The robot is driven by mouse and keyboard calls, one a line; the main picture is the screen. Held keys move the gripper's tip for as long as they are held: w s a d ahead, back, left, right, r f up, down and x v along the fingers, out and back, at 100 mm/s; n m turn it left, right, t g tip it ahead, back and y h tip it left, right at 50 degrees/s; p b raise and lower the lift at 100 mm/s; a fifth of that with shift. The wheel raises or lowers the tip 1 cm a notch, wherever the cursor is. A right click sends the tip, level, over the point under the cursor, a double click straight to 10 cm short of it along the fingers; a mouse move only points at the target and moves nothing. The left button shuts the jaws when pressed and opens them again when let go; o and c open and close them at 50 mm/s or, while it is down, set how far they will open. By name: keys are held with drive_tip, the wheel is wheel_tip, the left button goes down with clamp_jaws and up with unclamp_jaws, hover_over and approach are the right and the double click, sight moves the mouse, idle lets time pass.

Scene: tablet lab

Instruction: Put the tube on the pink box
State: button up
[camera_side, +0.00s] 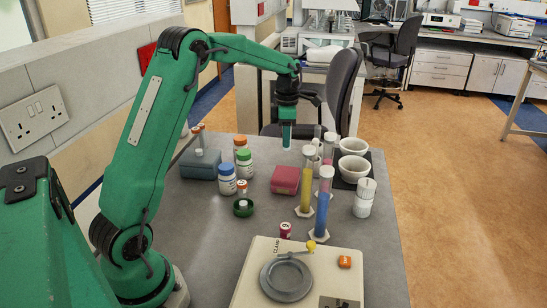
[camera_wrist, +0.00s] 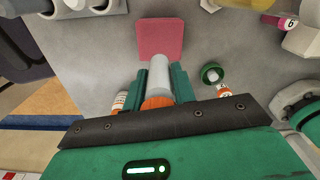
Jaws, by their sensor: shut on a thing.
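My gripper (camera_side: 287,138) is above the table, over the far side of the pink box. The wrist view shows its two green fingers (camera_wrist: 161,74) shut on a pale grey tube (camera_wrist: 159,66) with an orange cap near the palm. The tube's free end points toward the pink box (camera_wrist: 160,38) in that view. In the side view the pink box (camera_side: 285,180) lies on the grey table with a visible gap below the fingers. The held tube is hard to make out there. The box's visible top is bare.
Tall cylinders with yellow (camera_side: 307,180) and blue (camera_side: 323,205) liquid stand right of the box. White bowls (camera_side: 353,168) are behind them. Bottles (camera_side: 227,180), a green dish (camera_side: 243,208) and a blue box (camera_side: 201,165) are to the left. A balance (camera_side: 287,280) stands in front.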

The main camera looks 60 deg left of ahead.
drive_tip(key=shift+f, duration=4.25)
drive_tip(key=shift+f, duration=0.1)
drive_tip(key=o, duration=1)
wheel_tip(320, 180, up, 12)
drive_tip(key=shift+r, duration=0.1)
